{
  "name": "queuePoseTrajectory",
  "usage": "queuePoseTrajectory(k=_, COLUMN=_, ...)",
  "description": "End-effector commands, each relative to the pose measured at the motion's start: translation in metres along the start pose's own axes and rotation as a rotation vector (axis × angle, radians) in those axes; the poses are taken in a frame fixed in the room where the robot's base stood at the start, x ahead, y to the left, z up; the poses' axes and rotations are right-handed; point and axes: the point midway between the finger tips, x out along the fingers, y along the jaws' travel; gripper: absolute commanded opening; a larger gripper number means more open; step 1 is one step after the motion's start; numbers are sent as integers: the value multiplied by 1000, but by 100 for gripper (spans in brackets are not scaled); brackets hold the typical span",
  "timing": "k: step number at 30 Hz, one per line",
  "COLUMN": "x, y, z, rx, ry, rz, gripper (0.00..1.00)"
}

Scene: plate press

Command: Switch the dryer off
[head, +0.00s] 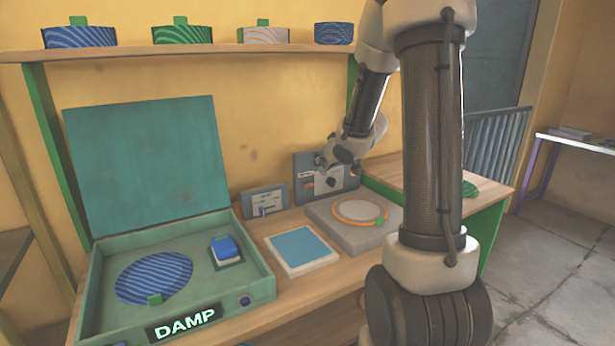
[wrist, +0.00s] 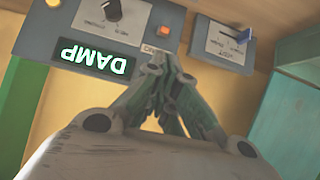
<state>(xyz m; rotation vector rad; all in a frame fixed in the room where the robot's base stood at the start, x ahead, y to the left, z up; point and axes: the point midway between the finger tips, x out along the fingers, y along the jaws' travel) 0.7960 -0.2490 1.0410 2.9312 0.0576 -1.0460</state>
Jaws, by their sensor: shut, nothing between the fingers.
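My gripper (wrist: 160,68) is shut and empty, its fingertips close to the face of a grey control panel (wrist: 40,35). I cannot tell whether they touch it. In the head view my gripper (head: 325,178) covers part of this panel (head: 305,165). Beside it, a smaller panel (head: 265,188) has a blue lever (wrist: 238,34). I cannot tell for sure which control belongs to the dryer.
An open teal box (head: 92,285) holds a blue striped disc (head: 150,278) and shows DAMP. A white-framed blue pad (head: 300,248) and a grey slab (head: 330,222) with an orange ring (head: 345,216) lie on the bench. A shelf (head: 215,48) hangs above.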

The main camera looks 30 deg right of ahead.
Motion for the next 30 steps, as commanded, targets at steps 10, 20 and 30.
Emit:
queuePoseTrajectory(k=10, x=0, y=-1, z=-1, rx=19, ry=6, rz=-2, gripper=0)
queuePoseTrajectory(k=20, x=39, y=-2, z=-1, rx=19, ry=3, rz=-4, gripper=0)
queuePoseTrajectory(k=30, x=91, y=-1, z=-2, rx=19, ry=4, rz=-2, gripper=0)
